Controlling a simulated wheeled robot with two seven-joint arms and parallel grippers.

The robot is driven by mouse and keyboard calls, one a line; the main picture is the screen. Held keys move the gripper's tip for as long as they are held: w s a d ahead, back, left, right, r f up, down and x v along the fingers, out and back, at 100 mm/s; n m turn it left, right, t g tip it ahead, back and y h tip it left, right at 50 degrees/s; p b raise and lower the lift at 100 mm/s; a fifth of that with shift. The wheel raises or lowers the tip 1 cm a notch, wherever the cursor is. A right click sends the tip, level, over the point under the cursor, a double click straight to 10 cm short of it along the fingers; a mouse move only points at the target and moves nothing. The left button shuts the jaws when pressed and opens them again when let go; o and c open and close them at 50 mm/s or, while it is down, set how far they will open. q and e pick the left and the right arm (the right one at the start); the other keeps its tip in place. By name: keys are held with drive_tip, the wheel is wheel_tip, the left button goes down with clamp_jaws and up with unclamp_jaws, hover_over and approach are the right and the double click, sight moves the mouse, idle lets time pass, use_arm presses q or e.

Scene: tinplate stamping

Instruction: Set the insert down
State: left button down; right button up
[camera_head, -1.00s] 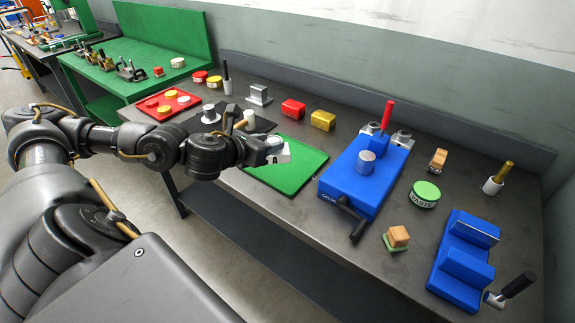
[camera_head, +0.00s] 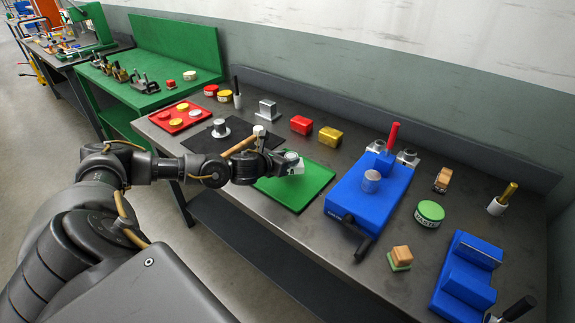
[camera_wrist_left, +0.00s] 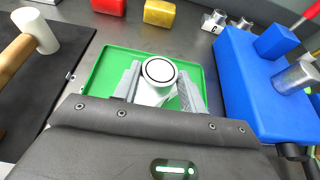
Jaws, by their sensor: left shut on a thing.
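The insert (camera_wrist_left: 159,72) is a pale round cylinder with a dark ring on its top face, seen from above in the left wrist view. It is upright between the two grey fingers of my left gripper (camera_wrist_left: 158,92), which is shut on it. In the head view the left gripper (camera_head: 292,163) and the insert are over the green tray (camera_head: 310,192). Whether the insert's underside touches the tray is hidden by the gripper. My right gripper is not in view.
A blue fixture (camera_head: 368,200) with a red-handled lever stands right of the tray. Left are a black mat (camera_head: 205,142) and a wooden-handled mallet (camera_head: 242,145). Red (camera_head: 301,125) and yellow (camera_head: 330,137) blocks sit behind. The tray around the fingers is clear.

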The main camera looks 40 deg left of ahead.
use_arm(q)
drive_tip(key=shift+w+f, duration=0.15)
drive_tip(key=shift+w, duration=0.05)
wheel_tip(320, 180, down, 3)
drive_tip(key=shift+w+a+r+p, duration=0.1)
drive_tip(key=shift+p, duration=0.65)
drive_tip(key=shift+f, duration=0.2)
drive_tip(key=shift+f+b, duration=0.2)
drive_tip(key=shift+b, duration=0.1)
drive_tip(key=c, duration=0.8)
unclamp_jaws()
